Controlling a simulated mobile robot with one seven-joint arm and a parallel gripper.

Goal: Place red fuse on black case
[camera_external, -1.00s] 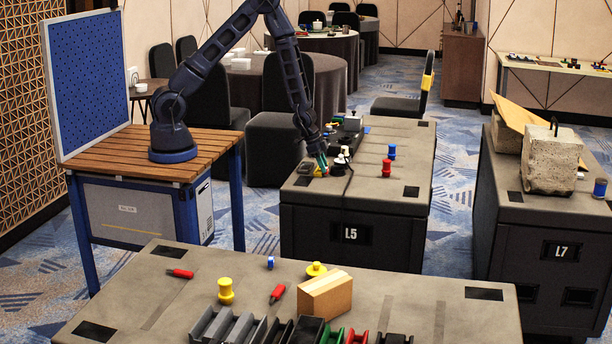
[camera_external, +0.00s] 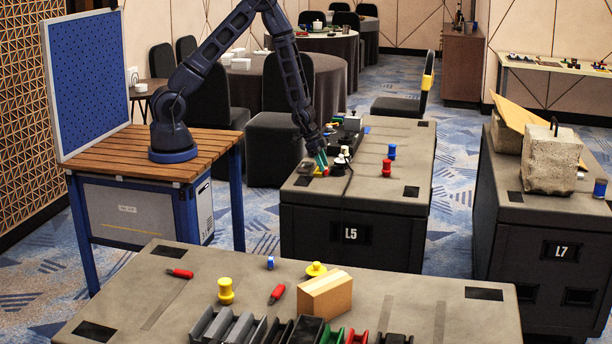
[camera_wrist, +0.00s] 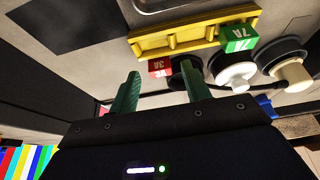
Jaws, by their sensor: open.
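My gripper (camera_wrist: 162,90) is open, with two green fingers apart in the wrist view. Nothing is held. In the outside view my gripper (camera_external: 321,160) is low over the left part of the black case marked L5 (camera_external: 310,228). A small red spot just under the fingertips may be the fuse. Whether the fingertips touch anything I cannot tell.
A green fuse marked 7A (camera_wrist: 240,38) and round black and white knobs (camera_wrist: 235,72) crowd the rack's right side. Red (camera_external: 387,168) and blue (camera_external: 392,151) pieces stand on the L5 case. A cluttered table (camera_external: 140,300) stands in front.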

